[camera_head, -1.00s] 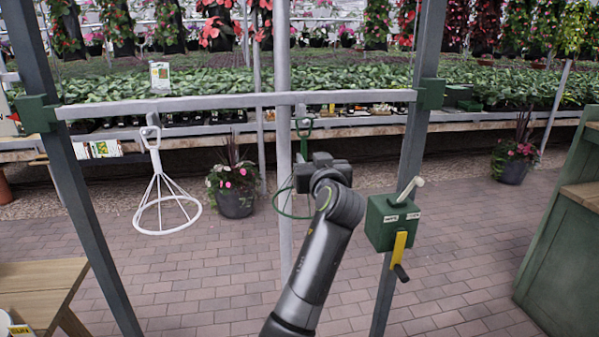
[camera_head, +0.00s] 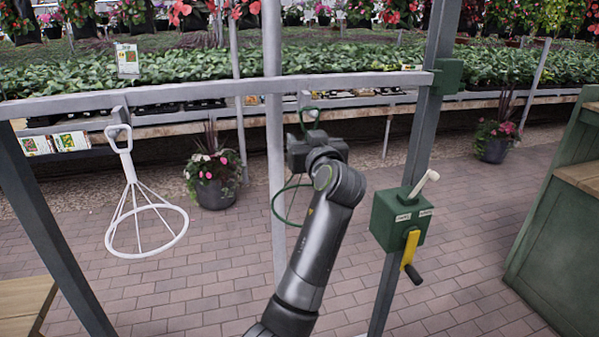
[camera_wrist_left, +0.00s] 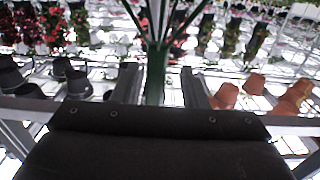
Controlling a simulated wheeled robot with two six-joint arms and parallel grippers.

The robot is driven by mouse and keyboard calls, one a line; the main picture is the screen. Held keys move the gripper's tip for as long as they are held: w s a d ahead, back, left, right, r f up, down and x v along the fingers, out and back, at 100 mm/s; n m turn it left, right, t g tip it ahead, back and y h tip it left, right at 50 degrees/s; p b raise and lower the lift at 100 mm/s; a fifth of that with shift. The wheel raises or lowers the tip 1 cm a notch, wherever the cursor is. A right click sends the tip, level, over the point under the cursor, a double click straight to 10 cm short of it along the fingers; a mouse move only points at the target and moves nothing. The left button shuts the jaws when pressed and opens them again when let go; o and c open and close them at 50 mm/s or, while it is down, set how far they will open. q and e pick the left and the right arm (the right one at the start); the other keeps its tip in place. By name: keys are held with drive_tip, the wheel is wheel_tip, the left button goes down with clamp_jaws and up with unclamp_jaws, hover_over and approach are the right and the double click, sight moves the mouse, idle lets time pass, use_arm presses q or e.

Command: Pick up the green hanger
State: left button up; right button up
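The green hanger (camera_head: 275,208) hangs from the grey rail, with its handle loop (camera_head: 309,112) at the top and its wire ring below. My left gripper (camera_head: 314,146) is in front of it, just below the handle, and hides the middle of the hanger. In the left wrist view, the green stem (camera_wrist_left: 155,80) of the hanger stands between the two fingers of my left gripper (camera_wrist_left: 160,72). The fingers are apart, with a gap showing on each side of the stem. My right gripper is not in view.
A white hanger (camera_head: 140,225) hangs farther left on the grey rail (camera_head: 200,90). A grey pole (camera_head: 274,110) stands just left of the green hanger. A green crank box (camera_head: 400,215) is on the right post. Flower pots (camera_head: 215,190) stand behind on the brick floor.

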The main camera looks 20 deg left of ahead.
use_arm(q)
drive_tip(key=shift+d+r, duration=0.1)
drive_tip(key=shift+d, duration=0.05)
drive_tip(key=shift+s+d+r, duration=0.35)
drive_tip(key=shift+s+d, duration=0.2)
drive_tip(key=shift+d, duration=0.1)
drive_tip(key=c, duration=0.3)
drive_tip(key=shift+w+a+f, duration=0.15)
drive_tip(key=shift+a, duration=0.05)
drive_tip(key=c, duration=0.5)
drive_tip(key=shift+a, duration=0.1)
clamp_jaws()
drive_tip(key=shift+f, duration=0.1)
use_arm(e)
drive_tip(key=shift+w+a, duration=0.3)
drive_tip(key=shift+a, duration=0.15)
